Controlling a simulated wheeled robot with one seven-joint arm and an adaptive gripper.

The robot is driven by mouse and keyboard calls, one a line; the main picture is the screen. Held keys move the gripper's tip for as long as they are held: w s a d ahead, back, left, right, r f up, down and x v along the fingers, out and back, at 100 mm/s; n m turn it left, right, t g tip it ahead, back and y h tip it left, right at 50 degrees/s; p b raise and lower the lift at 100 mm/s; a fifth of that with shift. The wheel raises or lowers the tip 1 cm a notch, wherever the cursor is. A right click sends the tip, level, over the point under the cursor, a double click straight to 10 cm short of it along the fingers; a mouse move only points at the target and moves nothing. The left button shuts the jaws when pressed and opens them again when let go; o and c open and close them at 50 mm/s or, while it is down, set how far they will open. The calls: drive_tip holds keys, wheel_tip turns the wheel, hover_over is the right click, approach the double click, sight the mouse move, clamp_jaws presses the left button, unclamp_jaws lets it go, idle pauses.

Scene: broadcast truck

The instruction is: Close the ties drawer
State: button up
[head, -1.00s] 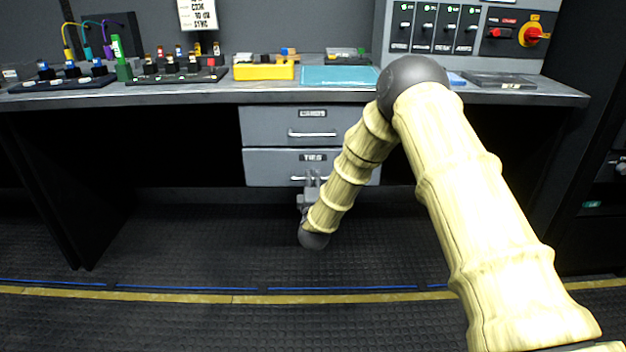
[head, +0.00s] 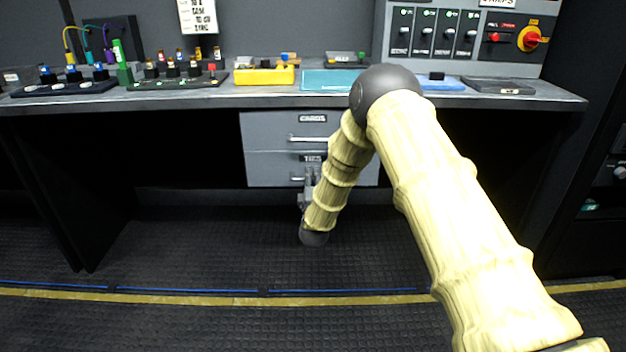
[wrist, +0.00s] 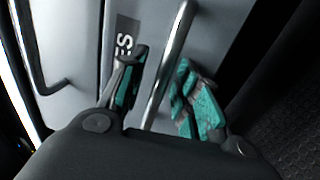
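The ties drawer (head: 270,170) is the lower grey drawer under the counter, with a "TIES" label. Its front looks about level with the drawer above; I cannot tell whether any small gap is left. In the wrist view its front (wrist: 150,20) and bar handle (wrist: 172,62) are close ahead. My gripper (head: 309,180) is at the handle in the head view, partly hidden by my arm. In the wrist view my gripper (wrist: 162,92) is open, with its teal-padded fingers apart on either side of the handle bar, without clearly clamping it.
The upper drawer (head: 265,130) sits just above, with its own handle (head: 308,138). The counter (head: 200,96) overhangs both drawers and carries a yellow box (head: 263,75) and several devices. The floor (head: 200,235) in front is clear.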

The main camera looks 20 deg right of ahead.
drive_tip(key=v, duration=1.2)
idle(0.3)
